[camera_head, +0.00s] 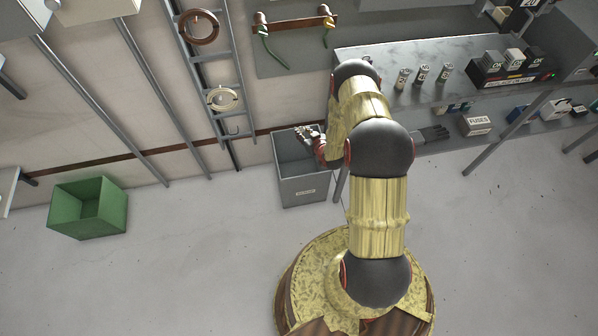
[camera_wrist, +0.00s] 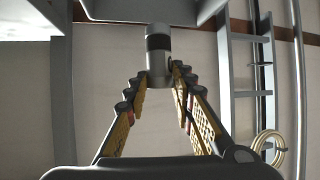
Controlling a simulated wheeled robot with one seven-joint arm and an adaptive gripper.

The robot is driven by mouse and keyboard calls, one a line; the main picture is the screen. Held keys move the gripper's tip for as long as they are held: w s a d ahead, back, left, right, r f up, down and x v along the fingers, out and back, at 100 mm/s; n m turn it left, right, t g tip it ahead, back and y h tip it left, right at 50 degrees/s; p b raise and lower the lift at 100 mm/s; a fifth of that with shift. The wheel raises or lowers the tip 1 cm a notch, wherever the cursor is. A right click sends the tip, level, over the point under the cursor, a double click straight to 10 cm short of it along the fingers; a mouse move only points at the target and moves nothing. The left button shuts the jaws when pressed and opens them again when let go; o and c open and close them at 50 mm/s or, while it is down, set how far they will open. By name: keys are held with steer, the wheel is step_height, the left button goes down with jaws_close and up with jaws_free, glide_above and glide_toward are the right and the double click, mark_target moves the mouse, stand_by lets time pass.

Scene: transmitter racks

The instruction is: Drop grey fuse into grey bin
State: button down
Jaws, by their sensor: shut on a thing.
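The grey bin (camera_head: 304,190) stands on the floor by the wall, left of the bench, with a small label on its front. My gripper (camera_head: 310,134) is at the bin's upper right rim, over or just inside its opening; the head view does not settle its height. The wrist view shows my gripper (camera_wrist: 160,72) shut on the grey fuse (camera_wrist: 158,68), a short grey cylinder with a dark band, held between the fingertips. In the head view the fuse is too small to make out clearly.
A green bin (camera_head: 88,210) stands on the floor at the left. Ladder-like rails with a cream coil (camera_head: 222,99) are on the wall left of the grey bin. The bench (camera_head: 450,100) at the right carries several cylinders and a dark rack (camera_head: 512,75). Floor between the bins is clear.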

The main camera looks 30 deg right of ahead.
steer(key=shift+f+b, duration=1.4)
steer(key=shift+f, duration=1)
steer(key=c, duration=1.4)
jaws_free()
steer(key=shift+s, duration=0.1)
steer(key=v, duration=1.2)
